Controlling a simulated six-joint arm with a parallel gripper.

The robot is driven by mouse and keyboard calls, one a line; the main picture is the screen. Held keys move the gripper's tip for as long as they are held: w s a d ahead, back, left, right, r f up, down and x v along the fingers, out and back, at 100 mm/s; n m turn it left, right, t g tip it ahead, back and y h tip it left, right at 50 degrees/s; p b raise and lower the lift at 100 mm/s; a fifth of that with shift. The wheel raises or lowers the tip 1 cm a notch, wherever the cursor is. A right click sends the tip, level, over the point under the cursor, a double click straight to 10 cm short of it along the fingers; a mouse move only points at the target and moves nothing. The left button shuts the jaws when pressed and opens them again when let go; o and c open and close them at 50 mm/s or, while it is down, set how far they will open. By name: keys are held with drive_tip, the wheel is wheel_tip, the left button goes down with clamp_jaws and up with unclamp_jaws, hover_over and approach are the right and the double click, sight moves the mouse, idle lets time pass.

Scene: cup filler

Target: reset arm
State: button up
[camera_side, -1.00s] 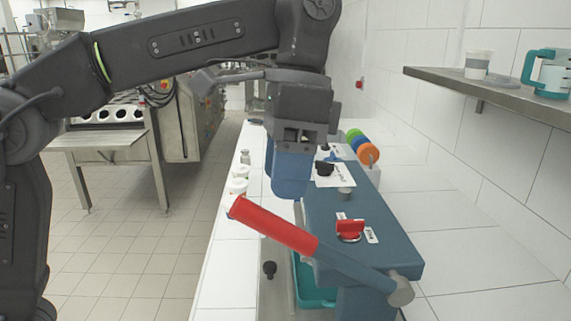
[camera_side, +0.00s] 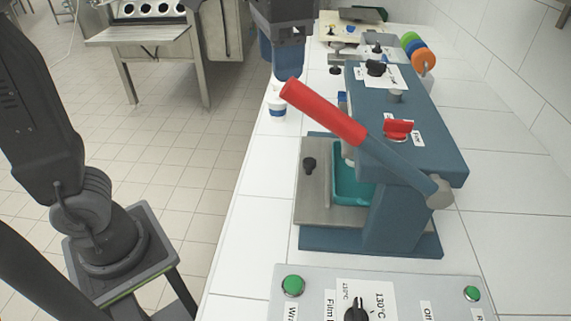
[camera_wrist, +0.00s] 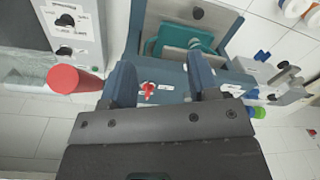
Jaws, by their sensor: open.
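My gripper (camera_side: 283,62) hangs at the top of the side view, fingers down, above and behind the red handle end. In the wrist view my gripper (camera_wrist: 161,78) has its two blue fingers apart, with nothing between them held. The blue machine (camera_side: 420,105) stands on the white counter, with its red lever handle (camera_side: 323,110) raised toward the left. The handle (camera_wrist: 75,79) also shows left of the fingers in the wrist view. A red knob (camera_side: 398,129) sits on the machine's top and appears (camera_wrist: 148,89) between the fingers in the wrist view.
A teal tray (camera_side: 352,190) sits in the machine. A small white and blue cup (camera_side: 276,103) stands on the counter left of it. A grey control panel (camera_side: 318,282) is in front. Colored rolls (camera_side: 423,60) are at the back right. The counter's left edge borders open floor.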

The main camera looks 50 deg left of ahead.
drive_tip(key=s+a+f+n+t, duration=0.4)
drive_tip(key=s+a+f, duration=0.4)
drive_tip(key=s+f, duration=0.2)
wheel_tip(320, 180, down, 2)
drive_tip(key=shift+s+a+f+t, duration=0.2)
drive_tip(key=shift+a+f+t, duration=0.1)
drive_tip(key=shift+t, duration=0.3)
idle(0.8)
